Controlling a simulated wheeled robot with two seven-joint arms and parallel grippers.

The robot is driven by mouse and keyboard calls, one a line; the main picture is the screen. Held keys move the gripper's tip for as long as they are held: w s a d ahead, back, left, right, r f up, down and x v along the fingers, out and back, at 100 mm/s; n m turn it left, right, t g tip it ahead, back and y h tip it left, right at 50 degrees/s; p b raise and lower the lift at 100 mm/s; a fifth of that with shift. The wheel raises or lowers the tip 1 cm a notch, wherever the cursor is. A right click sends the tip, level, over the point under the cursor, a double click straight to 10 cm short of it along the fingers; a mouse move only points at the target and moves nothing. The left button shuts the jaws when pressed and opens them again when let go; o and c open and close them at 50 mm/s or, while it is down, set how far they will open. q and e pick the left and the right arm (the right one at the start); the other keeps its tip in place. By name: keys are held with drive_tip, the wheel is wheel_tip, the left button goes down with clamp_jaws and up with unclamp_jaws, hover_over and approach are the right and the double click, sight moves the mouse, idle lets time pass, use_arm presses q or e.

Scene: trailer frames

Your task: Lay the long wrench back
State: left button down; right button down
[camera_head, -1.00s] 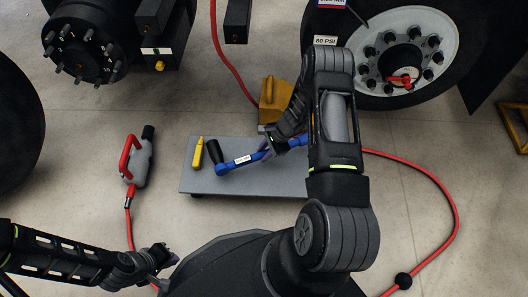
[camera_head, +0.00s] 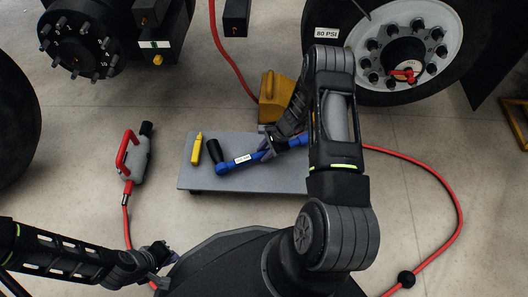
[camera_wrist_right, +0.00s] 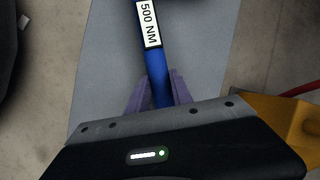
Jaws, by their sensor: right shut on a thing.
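The long wrench (camera_head: 232,164) is blue with a white "500 NM" label and a black part at its left end. It lies along or just above the grey board (camera_head: 290,181); I cannot tell whether it touches. My right gripper (camera_head: 268,150) is shut on its blue shaft, right of the label. The right wrist view shows the shaft (camera_wrist_right: 158,70) between the purple fingers (camera_wrist_right: 158,92). My right arm hides the wrench's right end. My left gripper (camera_head: 163,256) is empty over the floor at lower left; its fingers are too small to read.
A yellow marker-like tool (camera_head: 197,149) lies on the board, left of the wrench. A yellow chock (camera_head: 273,98) stands behind the board. A grey tool with a red handle (camera_head: 134,158) lies left. A red hose (camera_head: 447,190) curves right. Wheel hubs (camera_head: 404,58) stand behind.

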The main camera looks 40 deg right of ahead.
drive_tip(key=shift+f+b, duration=0.35)
drive_tip(key=shift+f, duration=0.05)
drive_tip(key=c, duration=1.5)
unclamp_jaws()
drive_tip(key=shift+r, duration=0.1)
drive_tip(key=o, duration=0.4)
drive_tip(key=shift+o, duration=0.2)
drive_tip(key=p+v, duration=0.3)
drive_tip(key=v, duration=0.4)
drive_tip(key=shift+s+d+r, duration=0.15)
drive_tip(key=shift+r, duration=0.15)
